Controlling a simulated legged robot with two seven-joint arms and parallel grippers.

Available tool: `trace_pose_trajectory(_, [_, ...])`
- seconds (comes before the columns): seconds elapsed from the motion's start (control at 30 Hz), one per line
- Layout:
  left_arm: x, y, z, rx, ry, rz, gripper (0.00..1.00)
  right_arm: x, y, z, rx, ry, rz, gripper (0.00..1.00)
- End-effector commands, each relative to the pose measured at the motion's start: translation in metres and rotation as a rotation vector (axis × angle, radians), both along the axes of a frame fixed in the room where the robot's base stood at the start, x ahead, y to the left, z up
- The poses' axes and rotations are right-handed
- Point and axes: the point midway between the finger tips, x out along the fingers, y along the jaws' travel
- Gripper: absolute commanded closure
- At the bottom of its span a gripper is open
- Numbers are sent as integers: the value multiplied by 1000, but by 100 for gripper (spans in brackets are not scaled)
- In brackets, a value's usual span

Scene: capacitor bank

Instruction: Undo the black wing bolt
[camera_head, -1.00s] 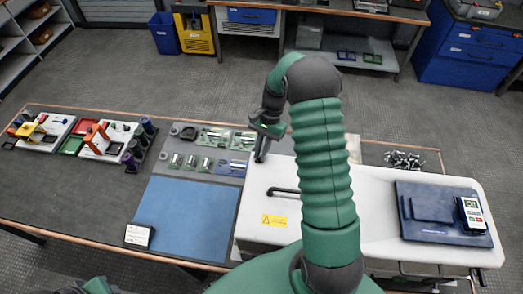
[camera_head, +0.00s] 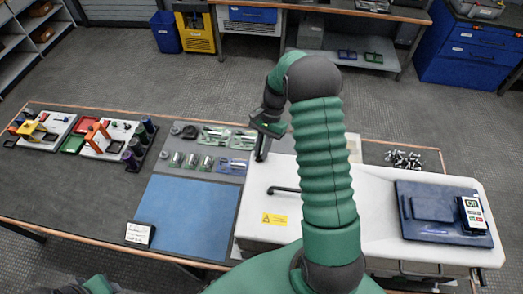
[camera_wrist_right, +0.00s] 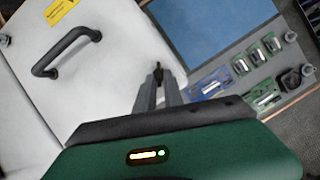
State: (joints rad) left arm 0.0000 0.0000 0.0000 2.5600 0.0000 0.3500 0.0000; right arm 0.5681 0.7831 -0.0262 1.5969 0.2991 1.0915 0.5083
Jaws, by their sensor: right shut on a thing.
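The white cabinet lid (camera_head: 375,205) carries a black bar handle (camera_head: 284,190) and a yellow warning label (camera_head: 275,220). My right gripper (camera_head: 261,157) points down at the lid's far left corner. In the right wrist view its two fingers (camera_wrist_right: 157,76) are close together around a small dark part, the black wing bolt (camera_wrist_right: 157,69), at the lid's edge. Most of the bolt is hidden between the fingertips, so its wings and thread cannot be made out. My left gripper is not seen; only a bit of my left arm shows at the bottom left.
A blue mat (camera_head: 187,218) lies left of the cabinet, with a grey tray of small parts (camera_head: 205,150) behind it. A dark blue board with a meter (camera_head: 473,214) lies on the lid's right. Loose metal pieces (camera_head: 403,160) lie behind the lid. The handle (camera_wrist_right: 66,52) stands near my gripper.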

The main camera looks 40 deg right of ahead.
Motion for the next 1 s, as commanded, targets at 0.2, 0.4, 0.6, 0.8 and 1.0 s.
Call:
trace_pose_trajectory(0.2, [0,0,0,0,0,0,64,2,-3,1,-7,-8,-2,100])
trace_pose_trajectory(0.4, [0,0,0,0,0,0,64,2,-2,1,-4,-6,-2,74])
trace_pose_trajectory(0.6, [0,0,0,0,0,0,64,0,-1,1,-3,-5,-2,74])
trace_pose_trajectory(0.8, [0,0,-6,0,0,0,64,3,-7,14,-5,-8,-1,74])
trace_pose_trajectory(1.0, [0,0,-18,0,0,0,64,10,-28,62,-6,-8,0,74])
